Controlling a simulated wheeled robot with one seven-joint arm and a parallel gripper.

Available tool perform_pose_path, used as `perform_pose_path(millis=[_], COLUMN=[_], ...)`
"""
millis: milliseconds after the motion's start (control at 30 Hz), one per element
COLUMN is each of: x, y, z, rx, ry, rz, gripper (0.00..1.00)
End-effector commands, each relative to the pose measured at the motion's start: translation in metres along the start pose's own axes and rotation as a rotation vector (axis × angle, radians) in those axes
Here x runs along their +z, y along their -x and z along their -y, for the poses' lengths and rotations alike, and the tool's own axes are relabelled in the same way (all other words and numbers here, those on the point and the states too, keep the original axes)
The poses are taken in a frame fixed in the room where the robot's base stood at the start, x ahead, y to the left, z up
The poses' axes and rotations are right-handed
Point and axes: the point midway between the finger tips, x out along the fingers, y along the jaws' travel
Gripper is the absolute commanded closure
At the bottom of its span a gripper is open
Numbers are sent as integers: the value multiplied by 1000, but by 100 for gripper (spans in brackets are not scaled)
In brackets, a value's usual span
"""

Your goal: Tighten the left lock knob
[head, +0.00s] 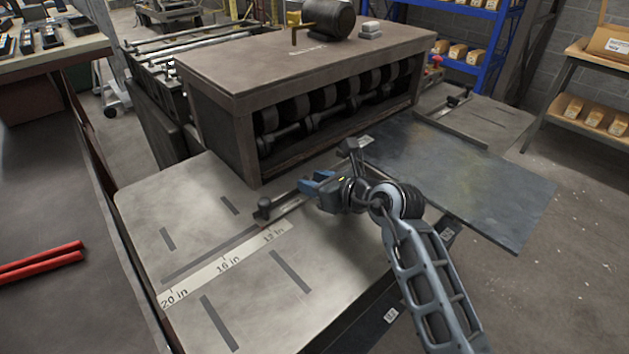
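A black lock knob (264,208) stands at the left end of a narrow bar (285,206) on the pale left table of the forming machine. A second dark block or knob (349,147) is at the bar's far right end, behind my gripper. My gripper (308,184) has blue fingers pointing left. It is to the right of the left knob, apart from it, and appears above the bar. The fingers look parted with nothing between them. My gripper and wrist hide part of the bar.
A printed scale (226,264) and dark slots mark the left table. The roller housing (240,95) rises just behind the bar. A dark metal sheet (460,185) lies to the right. Red rods (40,262) lie on the left bench. The left table's front is clear.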

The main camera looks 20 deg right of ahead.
Motion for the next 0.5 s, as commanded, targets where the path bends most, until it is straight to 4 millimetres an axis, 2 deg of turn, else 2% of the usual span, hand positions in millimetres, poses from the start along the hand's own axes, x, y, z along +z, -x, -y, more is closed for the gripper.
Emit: perform_pose_path(millis=[267, 500], x=[0, 0], y=[-2, -2], z=[0, 0], rx=[1, 1], ry=[0, 0], rz=[1, 0], gripper=[63, 86])
